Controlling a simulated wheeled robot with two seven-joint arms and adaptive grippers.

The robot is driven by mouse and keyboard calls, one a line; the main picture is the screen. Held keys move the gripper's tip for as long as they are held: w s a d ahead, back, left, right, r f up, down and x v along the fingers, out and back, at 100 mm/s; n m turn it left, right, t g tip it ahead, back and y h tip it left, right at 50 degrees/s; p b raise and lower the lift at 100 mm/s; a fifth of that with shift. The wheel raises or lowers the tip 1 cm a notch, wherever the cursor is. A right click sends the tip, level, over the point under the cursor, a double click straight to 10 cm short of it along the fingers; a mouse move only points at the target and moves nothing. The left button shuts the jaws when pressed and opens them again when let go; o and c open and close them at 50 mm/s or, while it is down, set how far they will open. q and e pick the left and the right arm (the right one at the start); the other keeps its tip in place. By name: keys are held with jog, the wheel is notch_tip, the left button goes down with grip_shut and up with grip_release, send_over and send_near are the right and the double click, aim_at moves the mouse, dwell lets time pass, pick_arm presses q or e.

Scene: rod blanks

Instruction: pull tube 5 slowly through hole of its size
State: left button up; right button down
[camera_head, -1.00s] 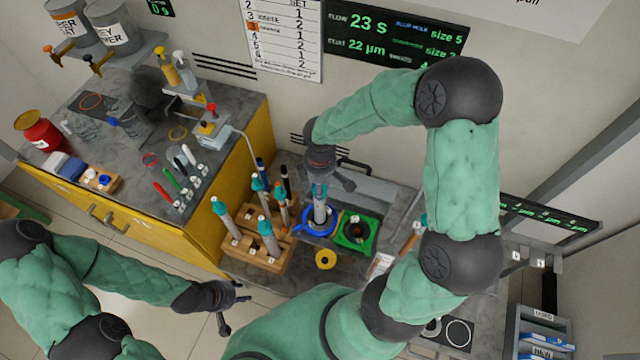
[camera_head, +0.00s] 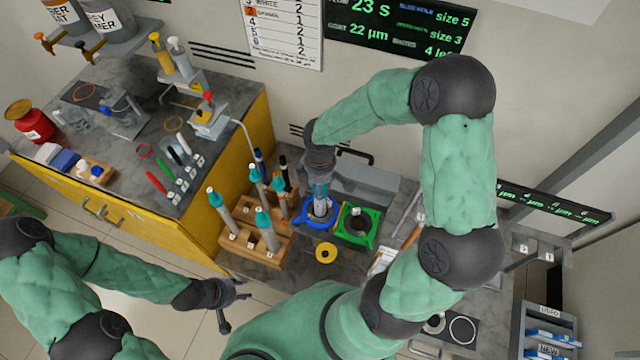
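My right gripper (camera_head: 320,185) comes down over the blue ring (camera_head: 308,224), shut around the top of a grey tube (camera_head: 320,207) with a teal upper end. The tube stands roughly upright in the blue ring's hole; its lower part is hidden, and I cannot read its number. The wall screen (camera_head: 400,25) pairs the blue hole with size 5 and green with size 3. The green holder (camera_head: 345,238) with its dark hole is just right of the blue ring. My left gripper (camera_head: 236,304) is open and empty at the lower left, away from the tubes.
A wooden rack (camera_head: 240,262) with several teal-topped tubes stands left of the blue ring. A yellow disc (camera_head: 326,253) lies in front of it. The yellow cabinet (camera_head: 150,225) with a cluttered top is at the left. A paper-like card (camera_head: 384,262) lies right of the green holder.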

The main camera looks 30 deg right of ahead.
dwell(0.3)
notch_tip(320, 180, down, 9)
jog(key=b, duration=0.7)
dwell(0.6)
jog(key=shift+r, duration=0.25)
dwell(0.4)
jog(key=shift+r+p, duration=4.6)
jog(key=shift+r, duration=0.7)
jog(key=shift+r+p, duration=4.5)
jog(key=shift+r, duration=1)
